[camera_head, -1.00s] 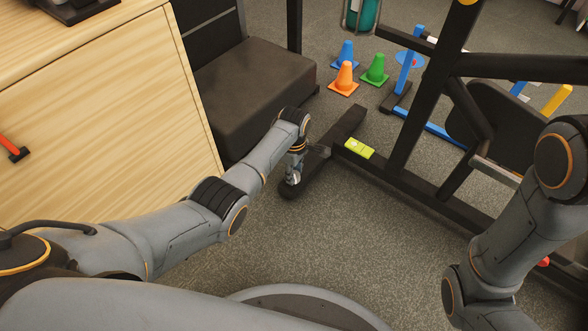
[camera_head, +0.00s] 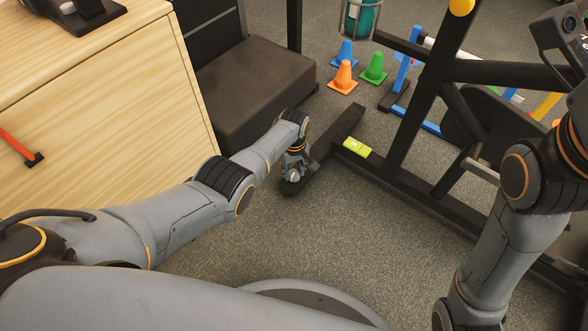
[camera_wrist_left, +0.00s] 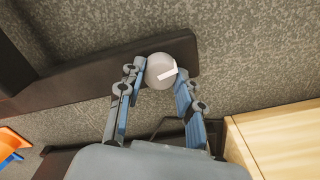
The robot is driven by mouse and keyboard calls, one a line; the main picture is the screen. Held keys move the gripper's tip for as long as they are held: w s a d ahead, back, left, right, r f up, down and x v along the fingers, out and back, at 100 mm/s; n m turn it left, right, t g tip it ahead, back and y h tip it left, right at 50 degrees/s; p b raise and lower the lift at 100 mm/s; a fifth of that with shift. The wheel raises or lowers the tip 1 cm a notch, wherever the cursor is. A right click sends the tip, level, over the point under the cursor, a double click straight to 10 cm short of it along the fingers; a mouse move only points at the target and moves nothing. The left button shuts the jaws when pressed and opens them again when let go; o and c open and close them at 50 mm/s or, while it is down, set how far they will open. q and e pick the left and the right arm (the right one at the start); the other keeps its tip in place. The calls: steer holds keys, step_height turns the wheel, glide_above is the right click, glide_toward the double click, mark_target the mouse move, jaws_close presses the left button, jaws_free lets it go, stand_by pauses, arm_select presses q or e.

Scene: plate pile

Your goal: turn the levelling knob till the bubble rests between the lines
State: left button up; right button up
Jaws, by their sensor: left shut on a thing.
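The levelling knob (camera_wrist_left: 161,71) is a round grey cap with a white mark, at the end of a black foot bar (camera_wrist_left: 100,75). My left gripper (camera_wrist_left: 161,82) has one finger on each side of the knob and is shut on it. In the head view my left gripper (camera_head: 293,172) points down at the near end of the bar and mostly hides the knob. A yellow-green level (camera_head: 357,147) lies on the black frame to the right. A pale spot shows on it, but the bubble and lines are too small to read. My right gripper's fingers are not in view.
A black rack frame (camera_head: 410,120) stands to the right of the level. Orange (camera_head: 343,78), green (camera_head: 375,68) and blue (camera_head: 346,53) cones stand behind. A black padded bench (camera_head: 255,90) and a wooden cabinet (camera_head: 110,120) are at left. The near floor is clear.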

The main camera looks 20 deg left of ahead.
mark_target(294, 173)
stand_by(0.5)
arm_select(q)
steer(key=o, duration=1.1)
steer(key=shift+o, duration=0.2)
steer(key=shift+r, duration=0.45)
step_height(294, 173, up, 11)
